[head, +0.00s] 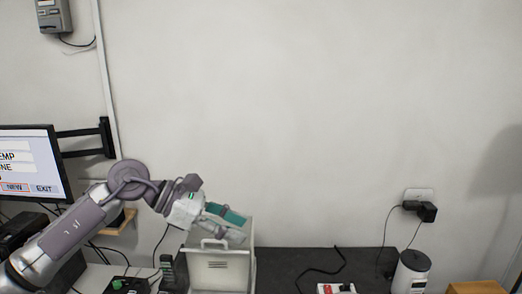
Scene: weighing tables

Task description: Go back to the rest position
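My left gripper (224,224) is at the lower left of the middle in the head view, at the end of my arm coming in from the left. It is just over the top of a white box-like device with a handle (218,270). A flat teal piece (230,214) shows at the fingers. I cannot tell whether the fingers hold it, or whether they are open or shut. My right gripper is not in view.
A monitor (28,165) is on a wall arm at the left. A dark worktop (285,268) runs right of the white device, with a power strip (336,288) and a white cylindrical device (411,272). A wall socket (419,195) has plugs. The wall above is clear.

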